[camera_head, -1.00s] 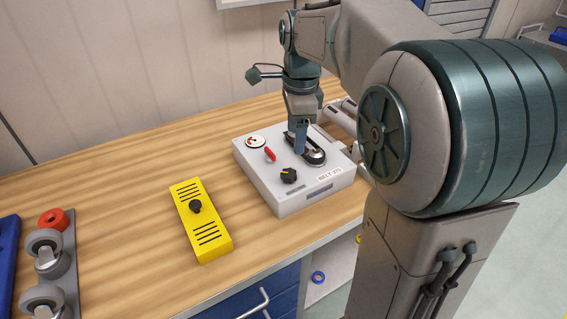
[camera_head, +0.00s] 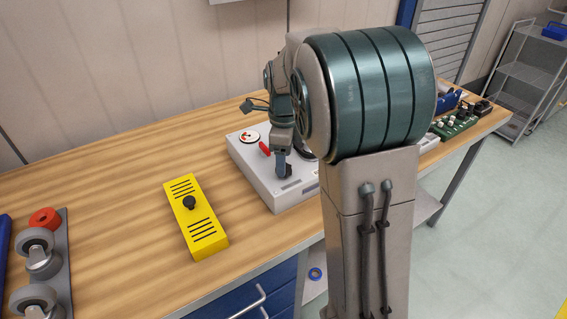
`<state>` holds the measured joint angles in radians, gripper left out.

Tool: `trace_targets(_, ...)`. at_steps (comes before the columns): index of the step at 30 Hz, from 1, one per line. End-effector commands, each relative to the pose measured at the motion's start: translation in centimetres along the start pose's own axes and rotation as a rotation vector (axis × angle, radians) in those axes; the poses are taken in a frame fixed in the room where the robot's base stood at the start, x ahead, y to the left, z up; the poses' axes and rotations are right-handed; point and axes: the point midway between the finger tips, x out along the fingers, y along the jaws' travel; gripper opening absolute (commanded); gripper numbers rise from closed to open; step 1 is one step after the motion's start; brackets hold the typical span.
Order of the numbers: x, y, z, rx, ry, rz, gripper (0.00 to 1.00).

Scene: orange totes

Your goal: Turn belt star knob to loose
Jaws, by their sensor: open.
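The grey belt box (camera_head: 256,176) stands on the wooden bench, with its right part hidden behind my arm. Its label read "BELT" in the earlier view and is now covered. The black star knob (camera_head: 288,172) is on its top near the front, mostly hidden by my fingers. My gripper (camera_head: 283,170) points down at the knob, its fingertips at or around it. The jaws are open; I cannot tell whether they touch the knob. The knob's pointer is not readable.
On the box are a round gauge (camera_head: 250,137) and a red lever (camera_head: 264,148), close beside my gripper. A yellow box (camera_head: 208,236) with a black knob (camera_head: 190,202) lies to the left. Casters (camera_head: 38,254) are at far left. Bare bench lies between.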

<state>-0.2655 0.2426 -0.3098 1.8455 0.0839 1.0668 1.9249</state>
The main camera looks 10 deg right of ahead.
Motion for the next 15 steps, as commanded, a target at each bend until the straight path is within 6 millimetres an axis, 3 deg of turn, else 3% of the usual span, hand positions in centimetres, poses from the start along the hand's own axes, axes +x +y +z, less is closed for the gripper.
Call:
trace_targets(6,2.1,0.0,0.0,-0.001,0.001,0.001,0.61)
trace_targets(15,2.4,0.0,0.0,-0.001,0.000,-0.001,0.61)
